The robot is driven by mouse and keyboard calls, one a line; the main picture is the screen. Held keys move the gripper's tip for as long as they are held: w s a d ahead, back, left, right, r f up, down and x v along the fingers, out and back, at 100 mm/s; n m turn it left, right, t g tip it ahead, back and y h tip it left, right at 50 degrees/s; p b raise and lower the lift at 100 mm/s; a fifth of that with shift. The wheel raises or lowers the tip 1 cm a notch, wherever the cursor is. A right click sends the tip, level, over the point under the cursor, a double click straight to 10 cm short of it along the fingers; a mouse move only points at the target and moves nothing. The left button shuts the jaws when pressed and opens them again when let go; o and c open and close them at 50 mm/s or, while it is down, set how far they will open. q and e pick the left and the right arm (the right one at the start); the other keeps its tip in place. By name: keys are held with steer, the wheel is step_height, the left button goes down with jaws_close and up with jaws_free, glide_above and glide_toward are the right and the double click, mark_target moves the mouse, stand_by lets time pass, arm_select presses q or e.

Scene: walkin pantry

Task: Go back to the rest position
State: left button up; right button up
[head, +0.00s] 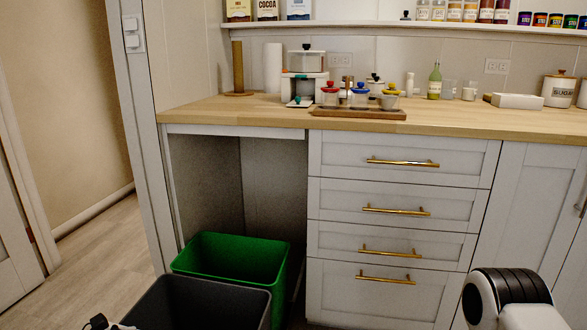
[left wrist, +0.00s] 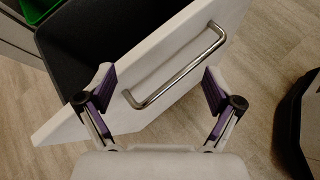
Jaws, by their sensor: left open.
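In the left wrist view my left gripper (left wrist: 158,84) is open, with its two purple-padded fingers spread wide. A silver bar handle (left wrist: 178,72) on a white panel (left wrist: 75,128) lies between and beyond the fingers. The fingers are not closed on it, and I cannot tell how far from it they are. A dark bin (left wrist: 110,30) stands behind the panel. In the head view a rounded white and black link of my right arm shows at the lower right; my right gripper is out of view.
In the head view a green bin (head: 232,256) and a dark grey bin (head: 200,300) stand before the open bay under the wooden counter (head: 225,110). White drawers (head: 385,190) with brass handles are right of them. A tray (head: 358,112) holds small jars. Floor (head: 105,262) is clear at left.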

arm_select(q)
steer(key=s+d+f+m+g+y, duration=0.35)
steer(key=s+f+m, duration=0.25)
steer(key=s+m, duration=0.25)
steer(key=s+d+f+m+g+y, duration=0.2)
steer(key=s+d+f+m+g, duration=0.15)
steer(key=s+f+m, duration=0.4)
steer(key=s+d+f+m+g+y, duration=0.2)
steer(key=s+d+f+m, duration=0.3)
steer(key=s+m, duration=0.45)
step_height(320, 180, up, 34)
steer(key=s+p, duration=0.1)
steer(key=p, duration=3.3)
steer(key=shift+s+r+n+p, duration=0.25)
steer(key=shift+s+n+p, duration=0.05)
steer(key=shift+s+n, duration=0.05)
steer(key=shift+s, duration=0.1)
